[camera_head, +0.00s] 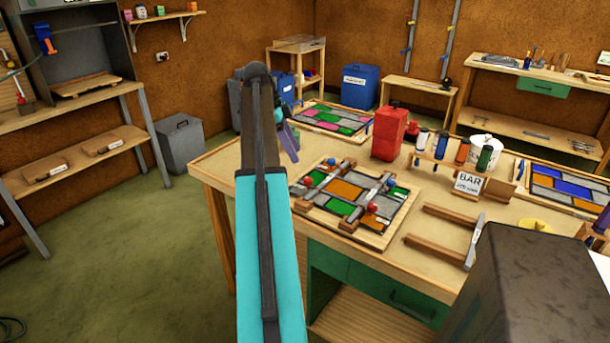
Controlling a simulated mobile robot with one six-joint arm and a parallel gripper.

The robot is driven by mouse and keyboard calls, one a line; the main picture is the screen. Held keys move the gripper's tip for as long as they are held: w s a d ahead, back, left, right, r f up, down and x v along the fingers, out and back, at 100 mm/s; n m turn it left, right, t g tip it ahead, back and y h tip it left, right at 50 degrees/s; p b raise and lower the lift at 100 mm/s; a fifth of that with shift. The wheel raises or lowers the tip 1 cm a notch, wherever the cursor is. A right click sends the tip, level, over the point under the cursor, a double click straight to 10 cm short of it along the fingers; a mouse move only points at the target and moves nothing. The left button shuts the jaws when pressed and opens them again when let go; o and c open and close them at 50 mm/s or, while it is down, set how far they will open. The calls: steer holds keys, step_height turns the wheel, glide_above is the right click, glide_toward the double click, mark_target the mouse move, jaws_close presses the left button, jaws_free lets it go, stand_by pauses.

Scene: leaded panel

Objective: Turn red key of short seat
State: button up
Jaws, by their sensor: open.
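A leaded panel (352,195) in a wooden frame lies near the table's left front corner, with orange, green and grey panes. Wooden blocks and metal bars sit on it. I cannot tell which seat is the short one.
A red canister (389,132) stands behind the panel, and a second panel (330,118) lies farther back. A BAR card (467,184), bottles and a white pot (486,150) stand to the right. Wooden rails (440,244) lie front right. Bare tabletop shows left of the panel.

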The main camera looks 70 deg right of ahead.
mark_target(308, 178)
steer(key=p+x, duration=0.1)
steer(key=x, duration=0.9)
steer(key=shift+s+f, duration=0.1)
steer(key=shift+f, duration=0.15)
steer(key=shift+c, duration=0.4)
